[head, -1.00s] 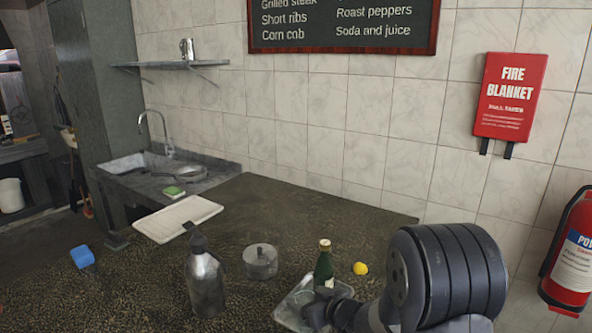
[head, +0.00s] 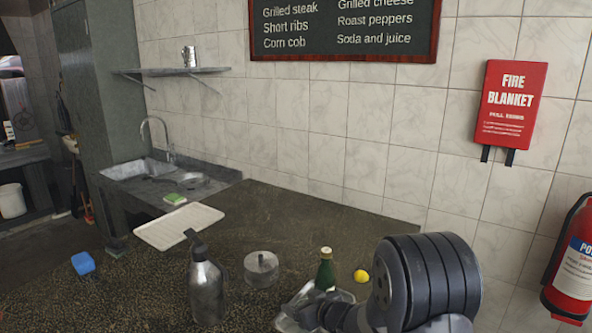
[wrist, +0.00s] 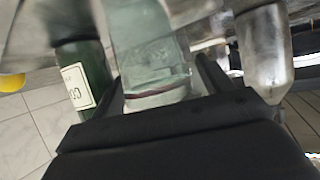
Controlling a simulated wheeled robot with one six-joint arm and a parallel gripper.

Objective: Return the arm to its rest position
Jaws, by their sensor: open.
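My arm (head: 425,285) reaches in from the lower right of the head view, bent low over the counter. My gripper (head: 298,312) is small and partly hidden at the metal tray (head: 343,296). In the wrist view my gripper (wrist: 160,82) has its two dark fingers apart. A clear glass vessel (wrist: 150,45) shows between and beyond the fingers; I cannot tell whether they touch it. A green bottle (head: 325,270) stands close behind the gripper; it also shows left of the fingers in the wrist view (wrist: 85,75).
A lemon (head: 361,276) lies right of the bottle. A metal bottle (head: 206,287) and a round lidded tin (head: 261,269) stand to the left. A fire extinguisher (head: 574,265) hangs at right.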

